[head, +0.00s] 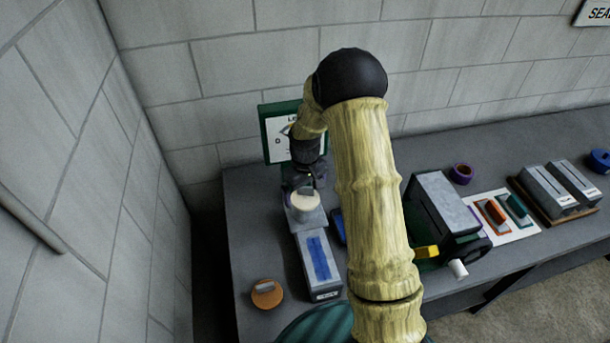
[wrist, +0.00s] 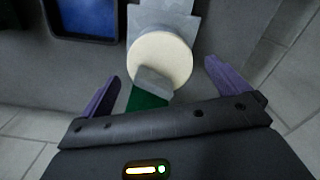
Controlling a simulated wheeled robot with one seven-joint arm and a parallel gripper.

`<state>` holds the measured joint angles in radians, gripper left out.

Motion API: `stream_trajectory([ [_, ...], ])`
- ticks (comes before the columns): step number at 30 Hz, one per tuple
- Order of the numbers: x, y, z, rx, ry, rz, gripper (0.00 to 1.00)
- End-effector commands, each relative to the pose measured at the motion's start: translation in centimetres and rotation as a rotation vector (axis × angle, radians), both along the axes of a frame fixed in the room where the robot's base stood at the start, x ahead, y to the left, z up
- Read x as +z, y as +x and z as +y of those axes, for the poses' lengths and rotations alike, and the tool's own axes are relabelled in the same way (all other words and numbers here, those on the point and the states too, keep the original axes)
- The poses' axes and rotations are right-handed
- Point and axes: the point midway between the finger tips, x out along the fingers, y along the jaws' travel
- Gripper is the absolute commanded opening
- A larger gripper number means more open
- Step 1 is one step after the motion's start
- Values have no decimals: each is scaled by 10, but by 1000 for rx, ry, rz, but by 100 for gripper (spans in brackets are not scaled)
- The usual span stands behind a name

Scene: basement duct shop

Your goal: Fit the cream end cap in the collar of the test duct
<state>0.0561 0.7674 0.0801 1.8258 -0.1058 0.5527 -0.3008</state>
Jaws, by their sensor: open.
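The cream end cap (head: 304,201) is a round disc on a grey metal piece at the far end of a long grey duct (head: 307,253) with a blue strip on top. In the wrist view the cap (wrist: 160,50) shows its face, with a grey grip block (wrist: 154,83) on it. My gripper (wrist: 162,76) is open, its purple fingers spread wide on either side of the grip block and apart from it. In the head view my gripper (head: 302,182) is just beyond the cap. The collar is hidden, so I cannot tell how the cap sits in it.
An orange-brown round cap (head: 267,294) lies at the front left. A green-framed sign board (head: 282,136) stands behind. A grey and green machine (head: 445,208) is to the right, with a purple ring (head: 462,173), a white mat (head: 503,232) and grey boxes (head: 558,188) beyond.

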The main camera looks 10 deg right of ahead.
Motion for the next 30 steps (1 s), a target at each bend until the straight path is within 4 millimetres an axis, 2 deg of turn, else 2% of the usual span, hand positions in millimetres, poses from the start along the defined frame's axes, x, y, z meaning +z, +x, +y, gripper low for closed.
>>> stream_trajectory([
  [9, 53, 1, 0, 0, 0, -5, 100],
  [15, 78, 0, 0, 0, 0, -1, 100],
  [30, 81, 0, 0, 0, 0, 0, 100],
])
